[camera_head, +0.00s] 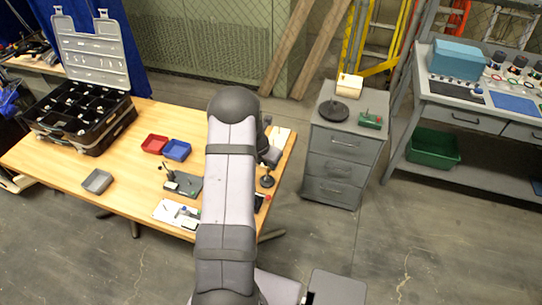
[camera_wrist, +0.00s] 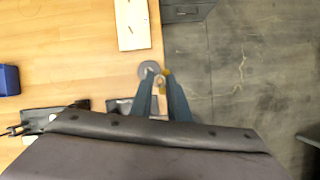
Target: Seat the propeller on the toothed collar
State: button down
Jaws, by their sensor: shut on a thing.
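My gripper (camera_wrist: 159,78) points away over the table's right edge in the wrist view, its two dark fingers close together at the tips. It is shut on a small tan piece (camera_wrist: 159,84), which I take to be the propeller; the fingers hide most of it. A round grey disc (camera_wrist: 150,69) shows at the left fingertip and a yellow bit at the right one. I cannot tell whether they belong to the held piece. In the head view my arm hides most of the gripper. I cannot make out the toothed collar in either view.
A dark base with a small stand (camera_head: 184,186) lies left of my arm. A grey drawer cabinet (camera_head: 340,150) stands right.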

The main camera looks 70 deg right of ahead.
jog(key=w+d+n, duration=0.1)
jog(key=w+d+r+n, duration=0.1)
jog(key=shift+d+t, duration=0.4)
jog(key=shift+f, duration=0.2)
jog(key=shift+f+b, duration=1.9)
jog(key=shift+b, duration=0.35)
jog(key=shift+r+p, duration=0.1)
jog(key=shift+p, duration=0.25)
jog(key=shift+a+f, duration=0.1)
jog(key=shift+f, duration=0.15)
jog(key=shift+f, duration=0.95)
dwell(0.3)
jog(key=shift+f+b, duration=0.35)
jog(key=shift+f+b, duration=0.65)
jog(key=shift+f, duration=0.95)
dwell(1.1)
